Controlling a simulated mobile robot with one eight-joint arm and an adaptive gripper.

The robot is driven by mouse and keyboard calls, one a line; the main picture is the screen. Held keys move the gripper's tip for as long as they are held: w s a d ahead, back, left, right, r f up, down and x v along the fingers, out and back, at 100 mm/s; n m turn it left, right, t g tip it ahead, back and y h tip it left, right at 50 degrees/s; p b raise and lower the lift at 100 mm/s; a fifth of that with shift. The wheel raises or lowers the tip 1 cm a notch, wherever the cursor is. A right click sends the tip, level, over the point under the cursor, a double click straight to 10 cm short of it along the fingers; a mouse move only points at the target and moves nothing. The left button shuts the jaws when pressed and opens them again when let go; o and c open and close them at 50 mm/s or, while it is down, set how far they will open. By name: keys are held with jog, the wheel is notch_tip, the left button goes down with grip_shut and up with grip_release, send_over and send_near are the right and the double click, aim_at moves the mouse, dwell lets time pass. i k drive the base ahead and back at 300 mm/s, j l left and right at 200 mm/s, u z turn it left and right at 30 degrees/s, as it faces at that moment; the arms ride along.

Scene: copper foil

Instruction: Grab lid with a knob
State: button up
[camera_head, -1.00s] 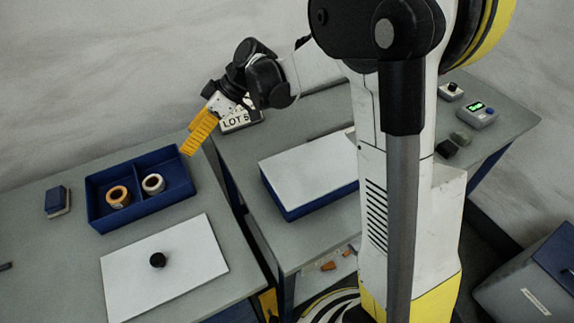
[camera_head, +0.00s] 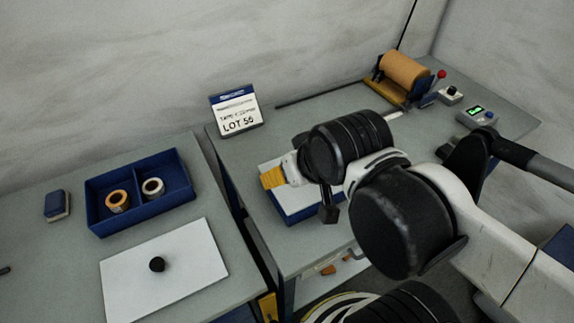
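The lid with a knob is a flat white rectangular plate (camera_head: 190,262) lying on the left grey table. Its round black knob (camera_head: 157,264) stands near the middle of the plate. My gripper (camera_head: 270,178) has yellow fingers and is over the near-left part of the right table, above a blue tray with a white top (camera_head: 312,207). It is to the right of the lid and farther back, apart from it. The fingers overlap in this view, so their opening does not show. My wrist and arm hide much of the blue tray.
A blue divided box (camera_head: 110,222) holding two tape rolls stands behind the lid. A small blue-and-white block (camera_head: 57,205) is left of it. A LOT 56 sign (camera_head: 236,112) and a copper-coloured roll on a stand (camera_head: 404,70) are on the right table. A gap separates the tables.

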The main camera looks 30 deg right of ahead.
aim_at(141, 281)
jog(key=u, duration=0.35)
jog(key=j+u, duration=0.15)
jog(key=u, duration=0.25)
jog(key=k+j+u, duration=0.1)
jog(key=u, duration=0.25)
